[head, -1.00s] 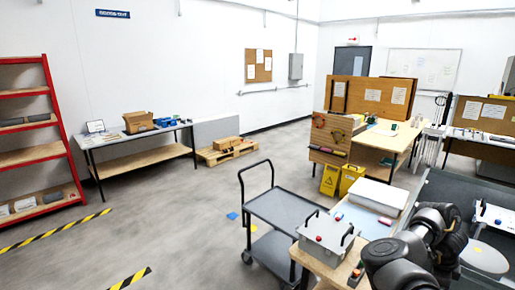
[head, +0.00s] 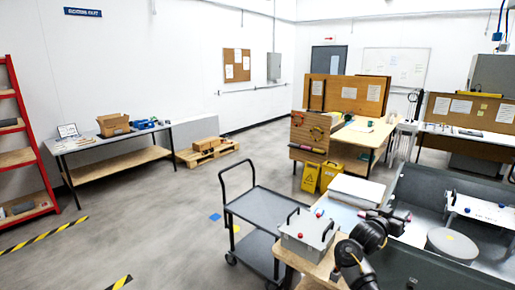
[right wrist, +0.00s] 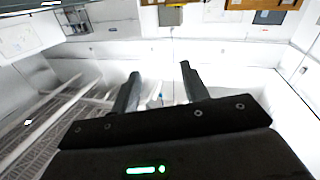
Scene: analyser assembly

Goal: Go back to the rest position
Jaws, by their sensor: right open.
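My right gripper (right wrist: 160,88) is open in the right wrist view, with its two dark fingers apart and nothing between them. In the head view my right arm rises from the bottom edge, and its gripper end (head: 396,216) is held near the bench, in front of the dark grey enclosure (head: 420,262). A grey lidded box (head: 306,237) with black handles and a red button stands left of the arm, apart from the gripper. My left gripper is not in view.
A grey trolley (head: 265,208) stands left of the bench. A white box (head: 357,189) lies behind the arm. A round grey disc (head: 452,244) and a white panel with a red knob (head: 482,208) are at the right.

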